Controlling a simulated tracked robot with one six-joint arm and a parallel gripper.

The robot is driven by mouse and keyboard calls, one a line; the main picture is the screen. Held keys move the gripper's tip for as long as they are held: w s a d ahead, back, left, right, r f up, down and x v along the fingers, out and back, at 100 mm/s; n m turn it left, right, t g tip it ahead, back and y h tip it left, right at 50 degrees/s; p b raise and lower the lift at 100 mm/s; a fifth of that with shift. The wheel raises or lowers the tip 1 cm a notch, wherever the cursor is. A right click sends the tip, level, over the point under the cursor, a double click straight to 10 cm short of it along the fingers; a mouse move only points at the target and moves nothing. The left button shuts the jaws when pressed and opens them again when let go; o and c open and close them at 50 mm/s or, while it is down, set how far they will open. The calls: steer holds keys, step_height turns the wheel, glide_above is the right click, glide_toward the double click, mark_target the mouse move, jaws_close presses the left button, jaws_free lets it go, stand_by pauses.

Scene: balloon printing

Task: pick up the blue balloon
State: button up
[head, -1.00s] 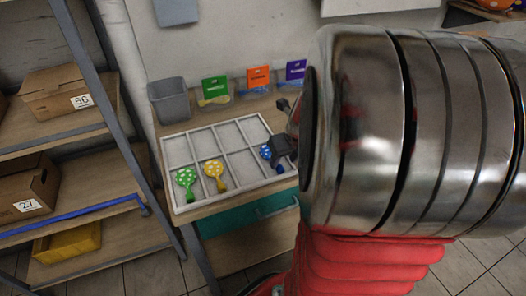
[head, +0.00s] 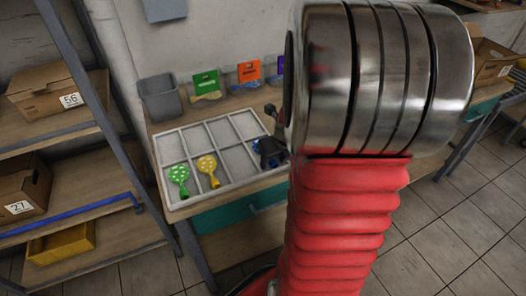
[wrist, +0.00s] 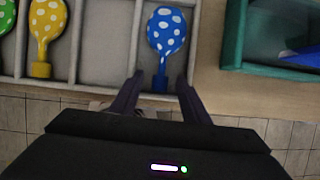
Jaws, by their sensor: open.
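The blue balloon (wrist: 166,30) with white dots lies in a front compartment of the white divided tray (wrist: 104,87), its neck towards me. In the wrist view my gripper (wrist: 163,84) is open, with one finger on each side of the balloon's neck. I cannot tell whether the fingers touch it. In the head view my gripper (head: 270,150) covers most of the blue balloon. A yellow balloon (head: 208,168) and a green balloon (head: 179,178) lie in the compartments to the left.
A grey bin (head: 160,98) and coloured cards, green (head: 207,83) and orange (head: 249,72), stand behind the tray. A shelf with cardboard boxes (head: 48,92) is at the left. A teal box (wrist: 236,45) is right of the tray in the wrist view.

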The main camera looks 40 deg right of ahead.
steer(key=shift+c, duration=0.4)
steer(key=c, duration=0.8)
step_height(320, 180, up, 10)
stand_by(0.4)
stand_by(0.4)
